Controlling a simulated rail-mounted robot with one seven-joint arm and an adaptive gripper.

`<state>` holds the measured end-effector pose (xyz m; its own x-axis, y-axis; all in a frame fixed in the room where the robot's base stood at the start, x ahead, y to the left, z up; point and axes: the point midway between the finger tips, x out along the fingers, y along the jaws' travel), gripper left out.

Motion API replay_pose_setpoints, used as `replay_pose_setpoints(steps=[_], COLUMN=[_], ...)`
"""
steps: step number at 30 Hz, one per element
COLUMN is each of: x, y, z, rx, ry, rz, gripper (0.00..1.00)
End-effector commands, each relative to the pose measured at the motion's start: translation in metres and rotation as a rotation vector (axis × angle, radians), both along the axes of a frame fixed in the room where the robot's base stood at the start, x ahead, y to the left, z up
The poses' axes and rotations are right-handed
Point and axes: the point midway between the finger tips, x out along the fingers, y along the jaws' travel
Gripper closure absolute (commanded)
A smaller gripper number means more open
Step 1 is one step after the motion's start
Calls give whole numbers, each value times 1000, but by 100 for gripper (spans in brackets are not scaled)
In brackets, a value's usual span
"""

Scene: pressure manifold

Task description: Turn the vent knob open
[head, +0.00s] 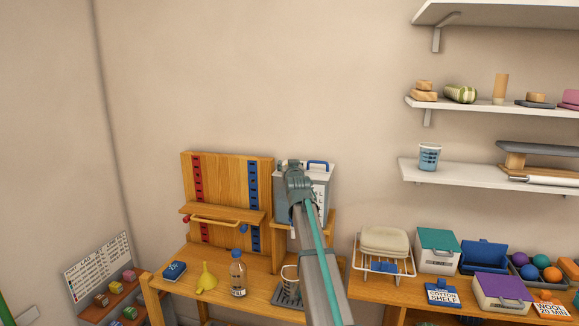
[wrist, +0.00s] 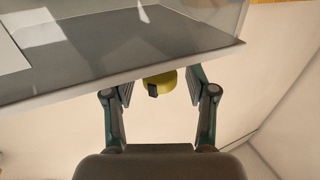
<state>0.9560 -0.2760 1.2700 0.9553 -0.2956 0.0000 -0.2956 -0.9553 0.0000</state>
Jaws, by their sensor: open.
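A yellow round knob (wrist: 166,80) with a dark block on its face shows in the wrist view, just below the pale edge of a grey panel (wrist: 120,50); I take it for the vent knob. My gripper (wrist: 159,93) is open, with one finger on each side of the knob and gaps visible on both sides. Whether the fingertips reach along the knob's depth cannot be told. In the head view my arm covers much of a grey box (head: 325,178) with a blue handle, and neither the knob nor my fingers can be made out.
A wooden board (head: 224,178) with red and blue strips stands left of the box. A dish rack (head: 382,266) stands right of my arm.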

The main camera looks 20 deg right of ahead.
Motion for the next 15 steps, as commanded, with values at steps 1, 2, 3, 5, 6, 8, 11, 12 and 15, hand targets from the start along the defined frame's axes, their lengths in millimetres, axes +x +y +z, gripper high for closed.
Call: replay_pose_setpoints(steps=[1, 2, 3, 5, 6, 8, 11, 12, 15], x=[-2, -4, -6, -12, -16, -24, -41, -48, -67], y=[1, 1, 2, 4, 5, 7, 13, 15, 21], z=[0, 0, 0, 0, 0, 0, -1, -1, -1], rx=[0, 0, 0, 0, 0, 0, 0, 0, 0], ry=[0, 0, 0, 0, 0, 0, 0, 0, -1], rz=[0, 0, 0, 0, 0, 0, 0, 0, 0], gripper=[44, 44, 44, 44, 44, 44, 44, 44, 44])
